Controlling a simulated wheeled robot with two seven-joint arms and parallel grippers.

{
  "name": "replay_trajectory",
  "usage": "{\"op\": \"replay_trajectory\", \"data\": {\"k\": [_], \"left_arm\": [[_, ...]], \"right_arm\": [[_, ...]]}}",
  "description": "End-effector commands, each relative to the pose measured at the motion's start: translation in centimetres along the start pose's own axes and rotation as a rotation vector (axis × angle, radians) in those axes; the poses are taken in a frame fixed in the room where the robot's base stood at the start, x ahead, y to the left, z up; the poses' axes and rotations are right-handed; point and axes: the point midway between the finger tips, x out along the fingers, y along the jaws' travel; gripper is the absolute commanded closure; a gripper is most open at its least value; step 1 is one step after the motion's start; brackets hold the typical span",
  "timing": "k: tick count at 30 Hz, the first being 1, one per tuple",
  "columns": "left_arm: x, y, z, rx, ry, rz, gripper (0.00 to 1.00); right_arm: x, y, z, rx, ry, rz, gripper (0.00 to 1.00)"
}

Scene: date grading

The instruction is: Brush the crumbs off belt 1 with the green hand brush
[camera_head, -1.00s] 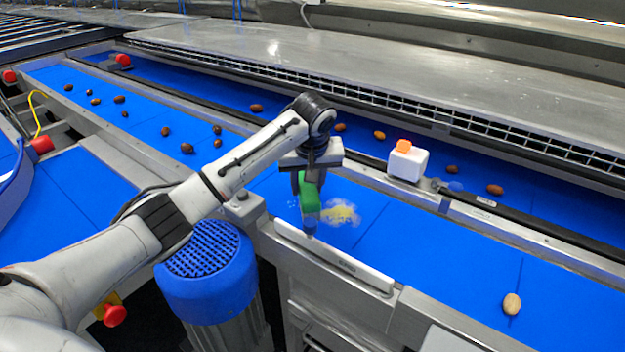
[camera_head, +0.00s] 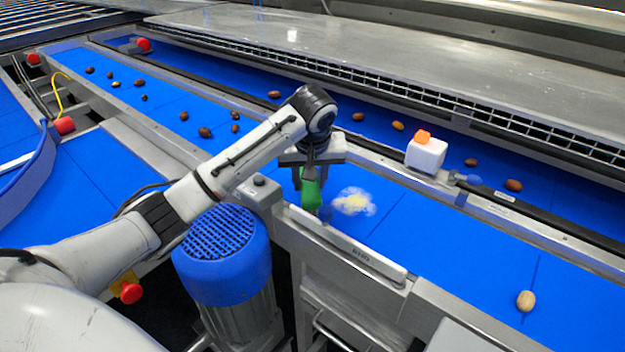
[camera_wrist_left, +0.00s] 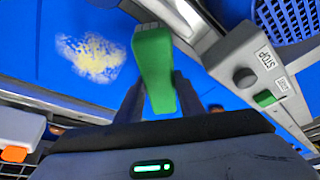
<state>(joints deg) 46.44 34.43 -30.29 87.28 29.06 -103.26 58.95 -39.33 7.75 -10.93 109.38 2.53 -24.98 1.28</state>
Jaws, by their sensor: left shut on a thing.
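My left gripper (camera_head: 308,180) is shut on the green hand brush (camera_head: 311,196), over the near side of the blue belt (camera_head: 440,240). A pale yellow patch of crumbs (camera_head: 354,202) lies on the belt just right of the brush. In the left wrist view the crumbs (camera_wrist_left: 91,57) lie left of the brush, apart from it. Whether the bristles touch the belt I cannot tell. My right gripper is out of view.
A metal guide with a white box with an orange top (camera_head: 426,154) runs behind this belt. A blue motor (camera_head: 222,255) stands below my arm. A pale date (camera_head: 525,300) lies at right; several brown dates lie farther off.

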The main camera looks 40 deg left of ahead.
Motion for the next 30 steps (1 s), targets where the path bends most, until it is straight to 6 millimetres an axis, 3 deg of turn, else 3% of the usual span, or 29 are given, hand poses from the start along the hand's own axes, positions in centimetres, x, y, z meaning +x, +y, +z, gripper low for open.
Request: {"op": "replay_trajectory", "data": {"k": [30], "left_arm": [[1.9,5.0,-4.4,0.001,-0.002,0.002,0.84]], "right_arm": [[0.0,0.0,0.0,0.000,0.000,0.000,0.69]]}}
